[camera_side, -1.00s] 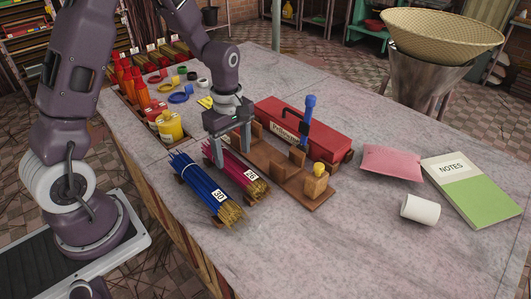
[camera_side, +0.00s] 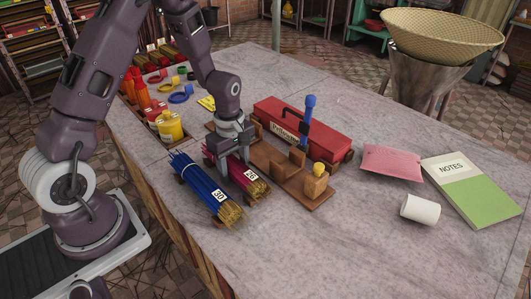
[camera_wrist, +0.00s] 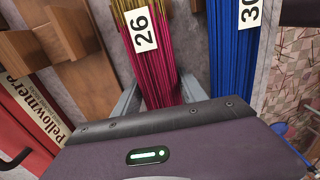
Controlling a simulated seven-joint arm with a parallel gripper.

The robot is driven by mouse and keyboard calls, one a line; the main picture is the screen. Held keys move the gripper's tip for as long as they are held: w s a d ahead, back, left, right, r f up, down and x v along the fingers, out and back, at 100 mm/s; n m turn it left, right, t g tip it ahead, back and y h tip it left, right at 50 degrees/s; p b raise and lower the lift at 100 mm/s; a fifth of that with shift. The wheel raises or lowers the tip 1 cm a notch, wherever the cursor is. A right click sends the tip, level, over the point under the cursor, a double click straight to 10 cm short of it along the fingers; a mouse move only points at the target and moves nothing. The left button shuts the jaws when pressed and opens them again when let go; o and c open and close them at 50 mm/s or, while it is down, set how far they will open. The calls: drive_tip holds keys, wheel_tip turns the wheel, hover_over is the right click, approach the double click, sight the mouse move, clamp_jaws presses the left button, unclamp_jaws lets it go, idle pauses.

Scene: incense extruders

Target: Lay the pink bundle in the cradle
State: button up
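The pink bundle (camera_side: 236,171) of sticks, with a white label 26, lies on the table beside the blue bundle. In the wrist view the pink bundle (camera_wrist: 155,70) runs up the middle. My gripper (camera_side: 236,152) is lowered over it, with one finger on each side. In the wrist view my gripper's fingers (camera_wrist: 158,98) flank the bundle and look spread, with narrow gaps; the fingertips are partly hidden. The wooden cradle (camera_side: 288,187), a board with upright blocks, stands just right of the bundle and looks empty of sticks.
The blue bundle (camera_side: 206,189), labelled 30, lies close on the left. A red toolbox (camera_side: 295,120) stands behind the cradle, and a blue-handled tool (camera_side: 310,104) rises there. Pink pouch (camera_side: 391,163), notebook (camera_side: 474,190) and white cylinder (camera_side: 420,209) lie right. The front table is clear.

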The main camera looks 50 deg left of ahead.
sight(234, 160)
idle(0.5)
drive_tip(key=shift+r, duration=2.5)
drive_tip(key=shift+r, duration=0.35)
wheel_tip(234, 160, up, 10)
drive_tip(key=w+d, duration=0.2)
drive_tip(key=w, duration=0.8)
drive_tip(key=shift+w+d+f, duration=0.1)
drive_tip(key=shift+w+f, duration=0.05)
drive_tip(key=shift+f, duration=2.15)
drive_tip(key=shift+w+d+f, duration=0.1)
drive_tip(key=shift+w+f, duration=0.1)
drive_tip(key=shift+f, duration=2.15)
drive_tip(key=shift+w+d+f, duration=0.1)
drive_tip(key=shift+w+f, duration=0.05)
drive_tip(key=shift+f, duration=2.15)
